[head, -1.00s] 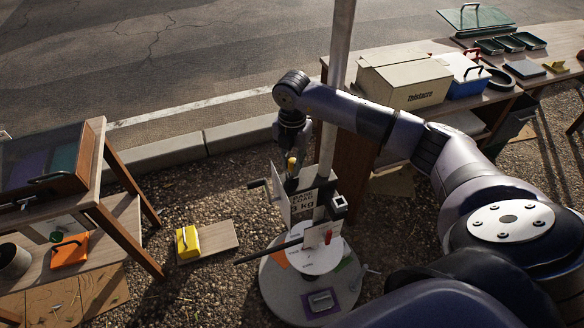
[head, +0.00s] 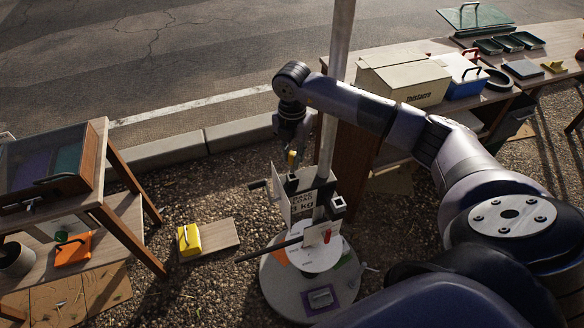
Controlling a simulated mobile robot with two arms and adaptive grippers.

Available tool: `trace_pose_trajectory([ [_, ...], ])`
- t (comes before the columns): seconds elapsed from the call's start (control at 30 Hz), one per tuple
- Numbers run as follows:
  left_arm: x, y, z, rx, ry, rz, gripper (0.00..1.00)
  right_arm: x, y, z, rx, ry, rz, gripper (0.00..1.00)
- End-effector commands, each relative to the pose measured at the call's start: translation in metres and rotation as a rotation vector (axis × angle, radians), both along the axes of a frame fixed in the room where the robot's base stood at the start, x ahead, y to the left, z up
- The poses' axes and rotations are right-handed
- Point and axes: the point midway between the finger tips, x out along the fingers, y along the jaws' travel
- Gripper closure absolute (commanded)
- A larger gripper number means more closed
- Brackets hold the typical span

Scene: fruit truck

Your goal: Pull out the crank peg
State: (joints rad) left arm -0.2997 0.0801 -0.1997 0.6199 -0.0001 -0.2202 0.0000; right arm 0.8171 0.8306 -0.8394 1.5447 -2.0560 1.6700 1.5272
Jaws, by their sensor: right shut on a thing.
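My right gripper (head: 291,150) reaches down from above at the upper left of the round stand (head: 275,284) around the pole. It is shut on a small yellow piece (head: 292,158), which looks like the crank peg and is mostly hidden by the fingers. The fingers are just above the top of the white sign (head: 304,203). A short dark handle (head: 257,184) sticks out left of the sign. I cannot tell whether the yellow piece still sits in its hole. My left gripper is not in view.
The metal pole (head: 334,90) rises close to the right of my right gripper. A long dark bar (head: 262,249) sticks out left from the stand. A yellow block (head: 189,239) lies on a board on the gravel. Tables stand at left and right; a cardboard box (head: 405,78) is on the right one.

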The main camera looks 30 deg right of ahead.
Motion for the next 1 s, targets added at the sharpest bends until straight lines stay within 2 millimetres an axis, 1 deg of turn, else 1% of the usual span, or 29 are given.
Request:
trace_pose_trajectory([
  [0.03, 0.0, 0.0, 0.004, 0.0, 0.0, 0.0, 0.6, 0.0, 0.0, 0.005, 0.0, -0.001, 0.0, 1.0],
  [0.7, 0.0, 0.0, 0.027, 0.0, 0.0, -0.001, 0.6, 0.0, 0.0, 0.038, 0.0, -0.001, 0.0, 1.0],
  [0.83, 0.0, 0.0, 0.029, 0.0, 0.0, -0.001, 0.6, 0.0, 0.0, 0.042, 0.0, -0.001, 0.0, 1.0],
  [1.0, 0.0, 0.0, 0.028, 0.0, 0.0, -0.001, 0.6, 0.0, 0.0, 0.042, 0.0, 0.0, 0.0, 1.0],
])
